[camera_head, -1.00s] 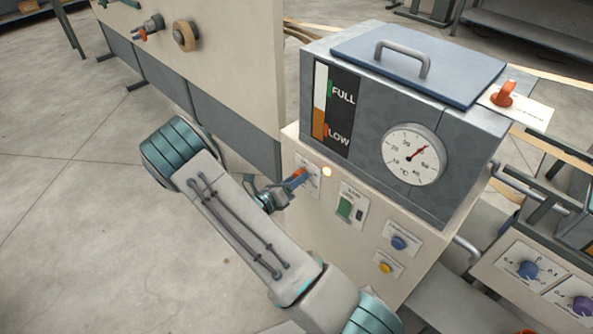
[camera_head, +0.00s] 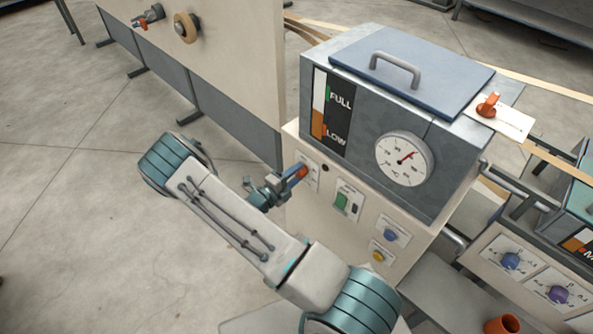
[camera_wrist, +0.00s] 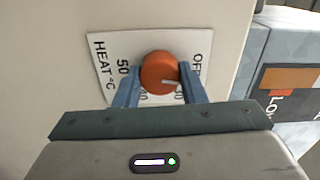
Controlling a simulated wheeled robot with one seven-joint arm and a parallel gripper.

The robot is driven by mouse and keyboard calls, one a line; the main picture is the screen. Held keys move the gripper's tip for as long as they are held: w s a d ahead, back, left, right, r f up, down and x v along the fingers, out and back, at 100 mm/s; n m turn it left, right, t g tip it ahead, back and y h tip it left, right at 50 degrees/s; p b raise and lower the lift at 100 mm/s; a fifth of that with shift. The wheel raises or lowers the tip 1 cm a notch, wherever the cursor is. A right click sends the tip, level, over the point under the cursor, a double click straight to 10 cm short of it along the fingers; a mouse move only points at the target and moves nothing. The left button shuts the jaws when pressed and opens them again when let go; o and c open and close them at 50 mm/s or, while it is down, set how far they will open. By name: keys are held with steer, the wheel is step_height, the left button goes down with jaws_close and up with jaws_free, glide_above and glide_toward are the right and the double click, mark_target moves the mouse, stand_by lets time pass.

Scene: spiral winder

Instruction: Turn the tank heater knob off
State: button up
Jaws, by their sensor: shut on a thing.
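The heater knob (camera_wrist: 160,70) is round and orange-red with a white pointer line, on a white plate (camera_wrist: 104,42) marked HEAT °C, 50 and OFF. Its pointer points right in the wrist view, toward the OFF side. My gripper (camera_wrist: 159,76) has one blue-grey finger on each side of the knob and is shut on it. In the head view the knob (camera_head: 301,170) is at the left of the tank's front panel, with my gripper (camera_head: 292,180) against it. Part of the scale is hidden behind the knob and fingers. A small lamp (camera_head: 325,168) beside the plate is dark.
The grey tank (camera_head: 440,150) has a dial gauge (camera_head: 404,159) and a FULL/LOW level strip. A green switch (camera_head: 342,202), a blue button (camera_head: 390,235) and a yellow button (camera_head: 377,256) are to the knob's right. A beige panel (camera_head: 230,60) stands at the left.

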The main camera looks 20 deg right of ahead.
steer(key=shift+w+a+n+p, duration=0.15)
steer(key=shift+n+p, duration=0.2)
steer(key=shift+n, duration=0.75)
steer(key=o, duration=1)
steer(key=b+v, duration=0.1)
steer(key=v, duration=1.2)
steer(key=shift+s+a, duration=0.25)
steer(key=shift+a, duration=0.1)
